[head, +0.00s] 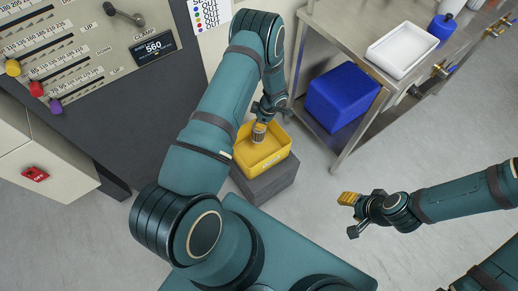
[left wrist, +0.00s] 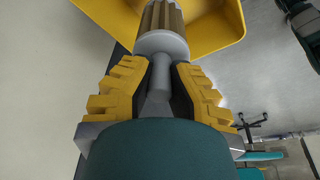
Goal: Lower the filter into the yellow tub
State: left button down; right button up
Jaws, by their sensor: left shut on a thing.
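The filter (head: 259,132) is a pleated tan cylinder with a grey end cap and stem, and it also shows in the left wrist view (left wrist: 161,18). My left gripper (head: 265,112) is shut on the filter's grey stem, between the yellow finger pads (left wrist: 160,88). The filter hangs with its pleated end over the opening of the yellow tub (head: 272,161). I cannot tell whether its lower end is below the rim or touches the floor of the tub. The tub also shows in the left wrist view (left wrist: 220,30). My right gripper (head: 353,214) is open and empty, away to the right.
The tub stands on a dark grey block (head: 268,188) on the floor. A steel bench (head: 350,62) stands to the right, with a white tray (head: 401,50) on top and a blue bin (head: 342,97) on its lower shelf. A control panel (head: 95,45) stands at left.

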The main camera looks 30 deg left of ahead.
pick_arm(q)
jog(key=shift+f, duration=7.2)
jog(key=c, duration=1)
grip_release()
jog(key=shift+c, duration=0.2)
jog(key=shift+r, duration=0.1)
jog(key=v, duration=1.2)
